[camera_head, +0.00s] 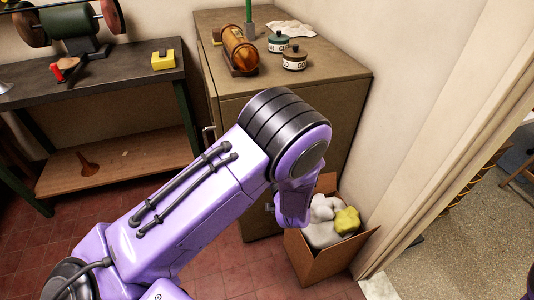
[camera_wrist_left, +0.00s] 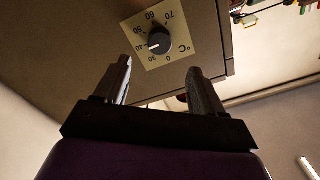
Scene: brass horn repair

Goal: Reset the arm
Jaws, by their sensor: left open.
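My left gripper (camera_wrist_left: 158,64) is open and empty in the left wrist view, with its two dark fingers apart. Beyond the fingers is a round black dial (camera_wrist_left: 159,41) on a pale plate with numbers and a °C mark, fixed to a brown panel (camera_wrist_left: 75,45). I cannot tell whether the fingers touch the panel. In the head view my purple left arm (camera_head: 195,215) comes in from the lower left and bends downward in front of the cabinet (camera_head: 335,85). Its gripper does not show there. My right gripper is in neither view.
A cardboard box (camera_head: 320,265) with white and yellow pieces stands by the wall. A workbench (camera_head: 110,80) with a grinder (camera_head: 75,30) is at left. A door frame (camera_head: 440,140) is at right.

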